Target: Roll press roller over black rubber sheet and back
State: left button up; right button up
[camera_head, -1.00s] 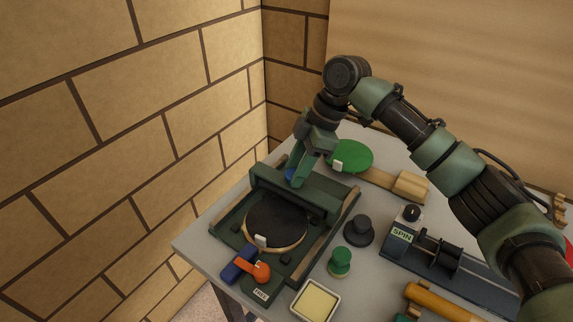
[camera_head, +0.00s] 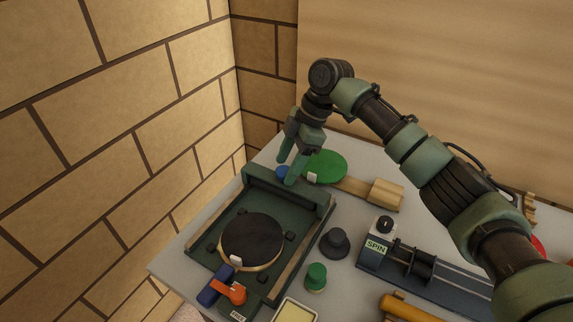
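The press (camera_head: 228,195) is a dark green frame near the table's left edge. My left gripper is not in view.
A green paddle (camera_head: 326,165) lies behind the press. A black knob-shaped piece (camera_head: 335,243), a green one (camera_head: 316,277) and a machine marked SPIN (camera_head: 374,249) stand to the right. A red-orange lever (camera_head: 232,293) sits at the press front. A brick wall (camera_head: 130,140) rises at left.

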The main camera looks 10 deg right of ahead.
jog(key=shift+f, duration=0.1)
jog(key=b+v, duration=0.1)
jog(key=v, duration=0.6)
jog(key=shift+d+r, duration=0.2)
jog(key=shift+r, duration=0.15)
jog(key=shift+w, duration=0.1)
